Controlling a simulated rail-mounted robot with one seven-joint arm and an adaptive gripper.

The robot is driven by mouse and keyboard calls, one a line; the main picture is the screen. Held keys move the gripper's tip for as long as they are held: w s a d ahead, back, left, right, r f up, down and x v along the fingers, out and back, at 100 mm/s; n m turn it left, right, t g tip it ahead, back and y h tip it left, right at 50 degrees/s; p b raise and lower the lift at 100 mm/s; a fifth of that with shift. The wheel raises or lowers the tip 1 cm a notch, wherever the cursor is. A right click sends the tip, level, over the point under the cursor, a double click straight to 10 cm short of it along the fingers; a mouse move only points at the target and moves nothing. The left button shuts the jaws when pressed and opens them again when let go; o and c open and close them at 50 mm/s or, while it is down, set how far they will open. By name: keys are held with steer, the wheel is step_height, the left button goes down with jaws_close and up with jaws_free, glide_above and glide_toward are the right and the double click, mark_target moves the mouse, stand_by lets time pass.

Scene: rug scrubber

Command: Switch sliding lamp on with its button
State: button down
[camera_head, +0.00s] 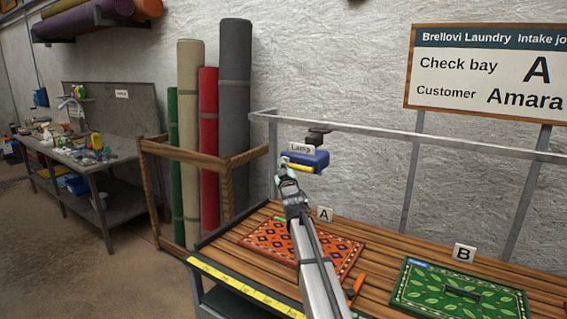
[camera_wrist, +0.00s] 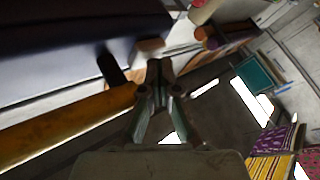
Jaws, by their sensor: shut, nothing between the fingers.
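The sliding lamp (camera_head: 312,160) is a blue box with a yellow strip along its lower front and a "Lamp" label. It hangs under the grey rail above the table. In the wrist view its dark blue body (camera_wrist: 70,45) fills the upper left, with the yellow strip (camera_wrist: 60,125) below. A short dark stub (camera_wrist: 112,70) and a small pale block (camera_wrist: 150,46) show beside the body; I cannot tell which is the button. My gripper (camera_head: 283,172) is shut and empty at the lamp's left end. Its fingertips (camera_wrist: 158,68) appear close to the pale block; contact is unclear.
The grey rail (camera_head: 370,131) runs above the slatted table. An orange patterned rug (camera_head: 270,240) lies by sign A and a green leaf rug (camera_head: 440,300) by sign B. Rolled rugs (camera_head: 235,100) stand in a wooden rack behind left. A cluttered workbench (camera_head: 110,165) stands far left.

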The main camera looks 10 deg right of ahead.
steer(key=shift+f+b, duration=0.1)
steer(key=shift+b, duration=0.2)
steer(key=shift+s+a+b, duration=0.5)
steer(key=shift+s+b, duration=0.05)
steer(key=shift+b, duration=0.5)
steer(key=shift+s+a+f+b, duration=0.1)
steer(key=shift+s+a+b, duration=0.05)
steer(key=shift+b, duration=0.8)
steer(key=s+a+b, duration=0.2)
steer(key=b, duration=0.7)
steer(key=b, duration=0.4)
steer(key=shift+a+f+b, duration=0.1)
steer(key=shift+a+b, duration=0.15)
steer(key=shift+b, duration=0.05)
